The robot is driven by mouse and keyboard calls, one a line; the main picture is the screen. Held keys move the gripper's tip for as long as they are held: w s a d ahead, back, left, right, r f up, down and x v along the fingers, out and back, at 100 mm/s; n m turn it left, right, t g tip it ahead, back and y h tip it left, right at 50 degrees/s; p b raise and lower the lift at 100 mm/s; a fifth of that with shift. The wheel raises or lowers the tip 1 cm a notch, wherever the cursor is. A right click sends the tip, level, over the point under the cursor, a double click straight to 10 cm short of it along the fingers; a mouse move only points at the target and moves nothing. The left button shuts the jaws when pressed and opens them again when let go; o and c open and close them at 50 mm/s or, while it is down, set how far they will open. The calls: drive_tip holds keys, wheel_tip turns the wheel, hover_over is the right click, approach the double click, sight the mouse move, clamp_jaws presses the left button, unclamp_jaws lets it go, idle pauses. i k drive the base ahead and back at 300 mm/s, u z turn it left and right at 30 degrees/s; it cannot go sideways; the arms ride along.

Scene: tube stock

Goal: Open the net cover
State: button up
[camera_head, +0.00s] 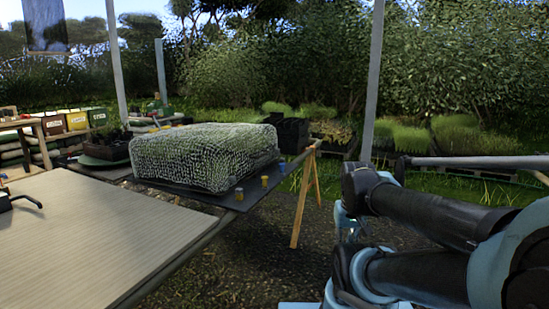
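The net cover (205,157) is a pale, fine mesh draped in a box shape over something green. It stands closed on a dark flat board (222,199), left of the picture's middle. What lies under the mesh cannot be made out clearly. Several small yellow and blue pegs, one of them yellow (239,194), stand on the board along the cover's near right side. My arm's dark links and light blue joints fill the lower right, apart from the cover. I cannot make out my gripper's fingers in this view.
A pale ribbed tabletop (90,235) fills the lower left, with a small black handled object (18,202) at its left edge. A wooden trestle (304,195) stands right of the board. Dark crates (292,135) are behind. Grey posts rise behind the table. Open ground lies between trestle and arm.

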sight(233, 180)
drive_tip(key=k, duration=0.95)
drive_tip(key=u, duration=0.4)
drive_tip(key=i, duration=1)
